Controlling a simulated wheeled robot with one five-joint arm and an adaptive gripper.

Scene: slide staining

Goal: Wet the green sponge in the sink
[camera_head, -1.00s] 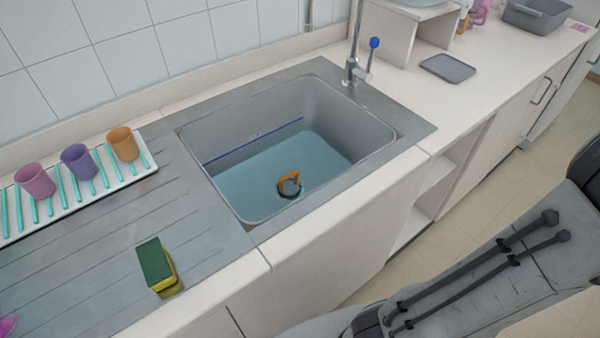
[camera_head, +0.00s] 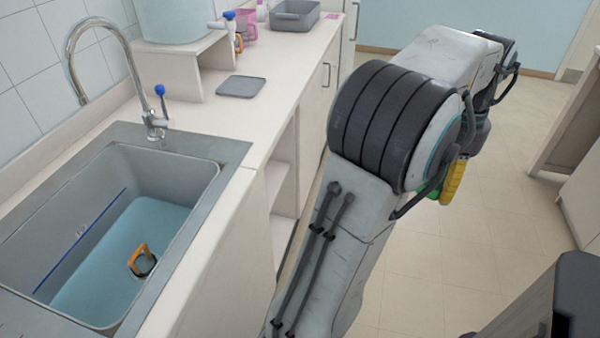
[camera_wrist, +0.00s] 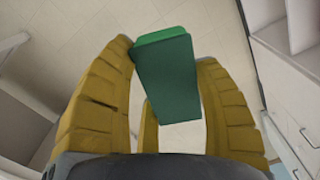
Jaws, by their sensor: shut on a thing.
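My gripper (camera_wrist: 164,62) has yellow fingers shut on a green sponge (camera_wrist: 168,82), light green on one edge and dark green on its broad face. In the head view, the gripper (camera_head: 454,182) is partly hidden behind my arm, over the floor right of the counter. A bit of the green sponge (camera_head: 429,193) shows beside it. The grey sink (camera_head: 180,168) is at the left, holding bluish water (camera_head: 95,265). The gripper is well apart from the sink.
A curved tap (camera_head: 155,118) with a blue-tipped lever stands behind the sink. A grey tray (camera_head: 241,86) lies on the counter. Open floor (camera_head: 410,265) lies right of the cabinets.

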